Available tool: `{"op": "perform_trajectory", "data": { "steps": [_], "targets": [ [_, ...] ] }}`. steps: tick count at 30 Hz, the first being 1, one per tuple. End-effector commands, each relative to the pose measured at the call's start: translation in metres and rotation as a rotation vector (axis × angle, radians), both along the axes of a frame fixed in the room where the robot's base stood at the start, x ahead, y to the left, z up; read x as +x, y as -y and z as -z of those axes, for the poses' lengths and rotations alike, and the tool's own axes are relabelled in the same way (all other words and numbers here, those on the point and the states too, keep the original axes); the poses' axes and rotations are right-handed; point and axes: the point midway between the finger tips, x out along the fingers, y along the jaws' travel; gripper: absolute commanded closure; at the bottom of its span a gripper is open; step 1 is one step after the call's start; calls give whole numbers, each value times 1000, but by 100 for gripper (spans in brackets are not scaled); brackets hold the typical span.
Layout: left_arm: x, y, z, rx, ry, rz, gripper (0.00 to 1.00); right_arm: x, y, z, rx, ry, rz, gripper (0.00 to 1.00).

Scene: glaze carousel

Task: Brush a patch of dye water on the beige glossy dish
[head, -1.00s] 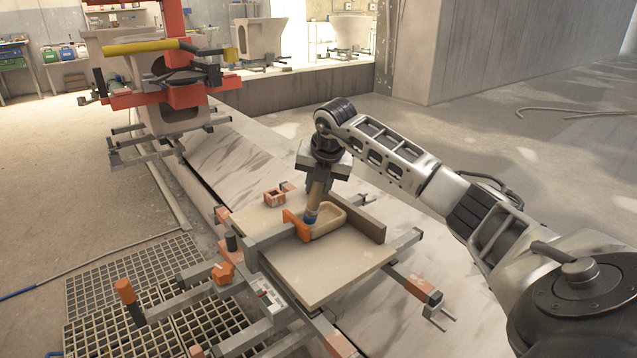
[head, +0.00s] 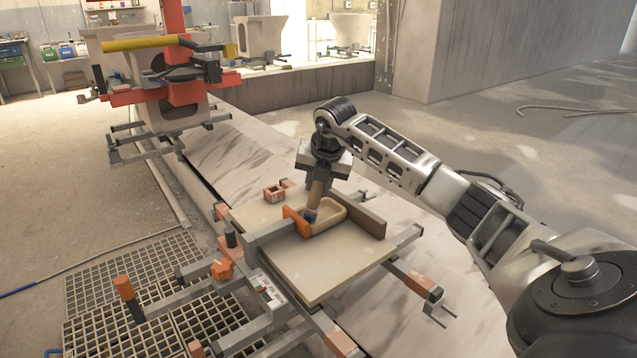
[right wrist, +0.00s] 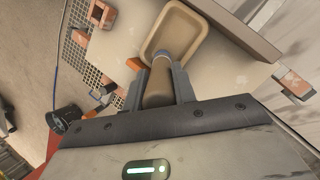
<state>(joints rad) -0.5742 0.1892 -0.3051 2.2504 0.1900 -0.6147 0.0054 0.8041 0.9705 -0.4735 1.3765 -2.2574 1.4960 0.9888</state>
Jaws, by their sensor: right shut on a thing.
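The beige glossy dish (head: 338,211) is a shallow, rounded tray on a pale board. It also shows in the right wrist view (right wrist: 150,47). My right gripper (head: 319,176) is above the dish, pointing down, and is shut on a brush (head: 316,192) with a tan handle and a bluish-grey collar. In the right wrist view the brush handle (right wrist: 158,86) is between the two fingers. The brush's lower end is at the dish, over its near left part. No dye patch is discernible. My left gripper is not in view.
The pale board (head: 330,268) sits on a metal frame with orange clamps (head: 297,221) beside the dish. A brown upright strip (head: 362,216) stands behind the dish. Floor grating (head: 130,275) lies at left. A red and yellow machine (head: 175,85) stands farther back.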

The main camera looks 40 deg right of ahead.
Motion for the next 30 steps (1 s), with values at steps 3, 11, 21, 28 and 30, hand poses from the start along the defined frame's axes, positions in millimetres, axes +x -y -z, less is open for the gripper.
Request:
{"op": "perform_trajectory", "data": {
  "steps": [3, 11, 21, 28, 30],
  "targets": [
    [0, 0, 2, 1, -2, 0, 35, 0, 0, 2, 0, 0, 0, 93],
    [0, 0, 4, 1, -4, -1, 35, 0, 0, 5, -1, -1, 0, 93],
    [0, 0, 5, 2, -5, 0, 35, -1, 4, 6, 0, 0, 2, 93],
    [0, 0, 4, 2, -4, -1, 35, -2, 16, 6, 0, -1, 1, 93],
    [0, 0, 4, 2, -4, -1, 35, -2, 20, 7, 0, -1, 3, 93]
  ]
}}
